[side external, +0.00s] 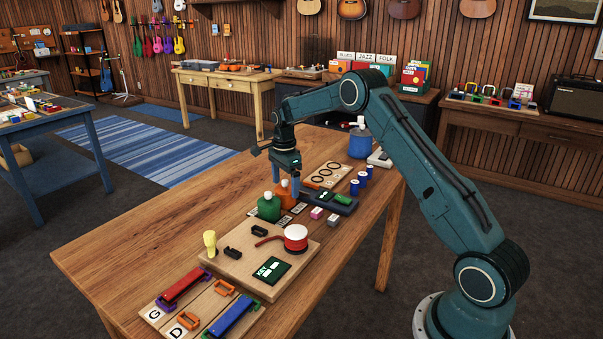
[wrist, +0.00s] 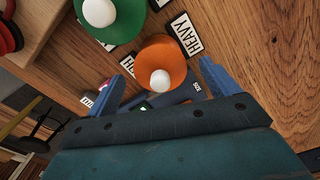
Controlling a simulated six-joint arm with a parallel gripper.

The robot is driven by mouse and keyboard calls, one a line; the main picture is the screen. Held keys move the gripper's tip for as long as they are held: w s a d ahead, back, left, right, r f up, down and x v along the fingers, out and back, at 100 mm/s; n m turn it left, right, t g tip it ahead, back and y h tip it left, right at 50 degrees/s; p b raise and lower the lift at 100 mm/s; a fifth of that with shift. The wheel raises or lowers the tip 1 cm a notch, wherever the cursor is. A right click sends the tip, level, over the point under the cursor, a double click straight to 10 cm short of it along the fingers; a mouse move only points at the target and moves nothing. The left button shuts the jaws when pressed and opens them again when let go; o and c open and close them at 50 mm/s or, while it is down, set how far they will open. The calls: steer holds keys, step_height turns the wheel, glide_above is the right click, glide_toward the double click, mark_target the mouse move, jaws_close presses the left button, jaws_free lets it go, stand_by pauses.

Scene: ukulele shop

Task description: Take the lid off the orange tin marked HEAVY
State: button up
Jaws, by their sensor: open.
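The orange tin (side external: 286,188) stands on the wooden table, with an orange lid and a white round knob, which also shows in the wrist view (wrist: 161,62). A card reading HEAVY (wrist: 187,34) lies beside it. My gripper (side external: 285,187) points down over the orange tin. In the wrist view my gripper (wrist: 164,80) has its two blue fingers apart, one on each side of the orange lid, with nothing held. I cannot tell whether the fingers touch the lid. The tin's body is mostly hidden under the lid in the wrist view.
A green tin (side external: 268,207) with a white knob stands close beside the orange one; it also shows in the wrist view (wrist: 112,18). A dark tray (side external: 330,200) lies on the other side. A wooden board (side external: 250,262) holds a red-and-white spool (side external: 296,238). The table's left part is clear.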

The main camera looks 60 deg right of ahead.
steer(key=c, duration=1.1)
steer(key=shift+o, duration=0.2)
steer(key=shift+r, duration=0.15)
step_height(320, 180, up, 20)
stand_by(0.5)
